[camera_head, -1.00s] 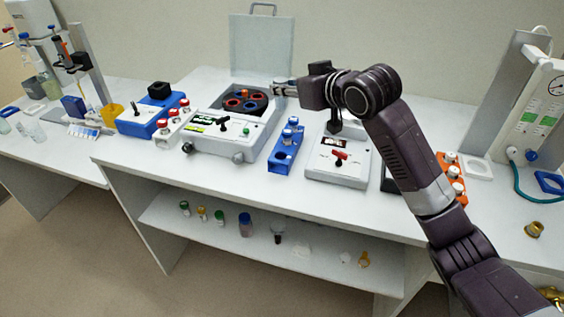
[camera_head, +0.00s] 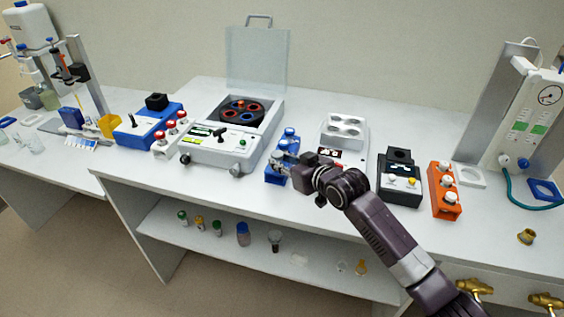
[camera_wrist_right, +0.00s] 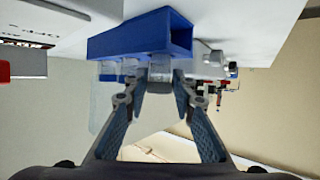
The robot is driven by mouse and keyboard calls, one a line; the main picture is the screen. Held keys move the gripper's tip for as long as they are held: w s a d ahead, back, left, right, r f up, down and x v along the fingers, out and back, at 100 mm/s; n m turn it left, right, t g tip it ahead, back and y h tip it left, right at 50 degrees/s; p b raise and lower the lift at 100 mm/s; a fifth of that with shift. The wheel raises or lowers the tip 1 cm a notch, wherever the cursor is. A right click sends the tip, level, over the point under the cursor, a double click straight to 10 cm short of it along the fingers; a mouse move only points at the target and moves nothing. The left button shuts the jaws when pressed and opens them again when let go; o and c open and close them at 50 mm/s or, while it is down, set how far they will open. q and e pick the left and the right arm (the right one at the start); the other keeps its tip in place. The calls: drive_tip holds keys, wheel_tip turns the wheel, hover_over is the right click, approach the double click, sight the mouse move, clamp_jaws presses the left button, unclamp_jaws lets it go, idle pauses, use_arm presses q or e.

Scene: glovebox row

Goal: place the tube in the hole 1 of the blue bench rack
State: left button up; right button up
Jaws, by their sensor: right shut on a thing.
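The blue bench rack (camera_head: 272,178) stands on the bench right of the open centrifuge, its near part partly covered by my right gripper. Blue-capped tubes (camera_head: 290,133) show at its far end. My right gripper (camera_head: 284,160) is at the near half of the rack. In the right wrist view the fingers (camera_wrist_right: 158,86) are shut on the tube (camera_wrist_right: 160,68), a greyish piece right against the rack (camera_wrist_right: 130,38). The tube's lower end is hidden, so I cannot tell whether it is in a hole. My left gripper is not in view.
The centrifuge (camera_head: 215,155) stands to the left with its lid (camera_head: 258,58) raised. A white device (camera_head: 345,135) is just right of my gripper, then a black device (camera_head: 399,180) and an orange rack (camera_head: 443,195). The bench front edge is clear.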

drive_tip(key=shift+f, duration=0.3)
drive_tip(key=shift+f, duration=0.15)
drive_tip(key=o, duration=1)
drive_tip(key=v, duration=1.2)
drive_tip(key=shift+b, duration=0.45)
